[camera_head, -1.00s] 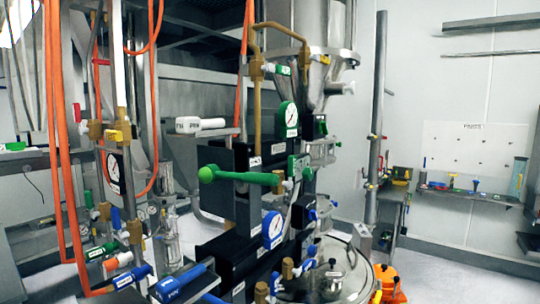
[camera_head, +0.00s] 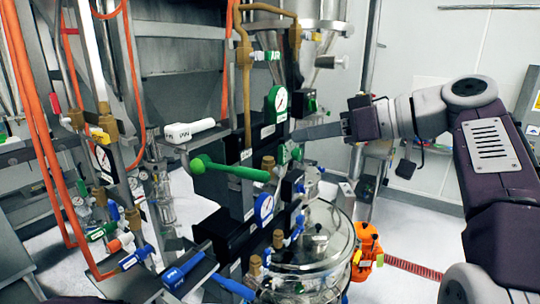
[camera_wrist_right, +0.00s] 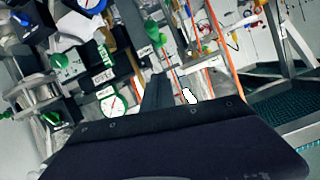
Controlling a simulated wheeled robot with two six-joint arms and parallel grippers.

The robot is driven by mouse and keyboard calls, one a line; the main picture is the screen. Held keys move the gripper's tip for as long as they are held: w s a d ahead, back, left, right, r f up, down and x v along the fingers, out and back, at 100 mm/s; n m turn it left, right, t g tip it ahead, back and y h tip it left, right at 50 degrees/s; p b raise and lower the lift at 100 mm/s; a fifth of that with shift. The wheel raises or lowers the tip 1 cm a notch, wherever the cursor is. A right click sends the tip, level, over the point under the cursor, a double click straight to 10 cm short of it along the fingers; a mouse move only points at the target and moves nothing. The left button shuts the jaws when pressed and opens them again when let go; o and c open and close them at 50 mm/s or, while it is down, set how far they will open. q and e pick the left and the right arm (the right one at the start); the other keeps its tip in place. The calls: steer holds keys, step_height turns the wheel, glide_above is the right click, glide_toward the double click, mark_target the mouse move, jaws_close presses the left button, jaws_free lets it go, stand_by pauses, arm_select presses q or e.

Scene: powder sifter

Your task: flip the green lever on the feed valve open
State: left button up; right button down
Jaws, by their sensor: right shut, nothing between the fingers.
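The green lever (camera_head: 235,170) has a round ball end and lies nearly level across the panel in the head view. Its ball end points left, and its other end meets the feed valve's green-tagged body (camera_head: 288,154). My right gripper (camera_head: 297,136) comes in from the right with its fingers together and empty. Its tip appears just above and right of the valve body in the picture; I cannot tell the depth gap. In the right wrist view, the shut fingers (camera_wrist_right: 157,92) point toward the panel. A green knob (camera_wrist_right: 153,30) shows beyond them; I cannot tell whether it is the lever's ball. My left gripper is out of view.
A green-rimmed gauge (camera_head: 277,99) sits above the valve, close to my fingers. A white handle (camera_head: 190,130) lies above the lever. Orange hoses (camera_head: 45,150) hang at left. A lidded steel vessel (camera_head: 320,240) stands below.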

steer(key=shift+a, duration=0.1)
steer(key=p+x, duration=0.2)
steer(key=x, duration=0.6)
steer(key=shift+w+a, duration=0.2)
steer(key=shift+a, duration=0.1)
steer(key=shift+w+a+f+p, duration=0.35)
steer(key=shift+a+f, duration=0.15)
steer(key=shift+a, duration=0.15)
steer(key=shift+s+f, duration=0.2)
steer(key=shift+f, duration=1.05)
steer(key=shift+s+d+f, duration=0.2)
steer(key=shift+s+f, duration=0.1)
steer(key=shift+f, duration=0.3)
steer(key=shift+w+a, duration=0.1)
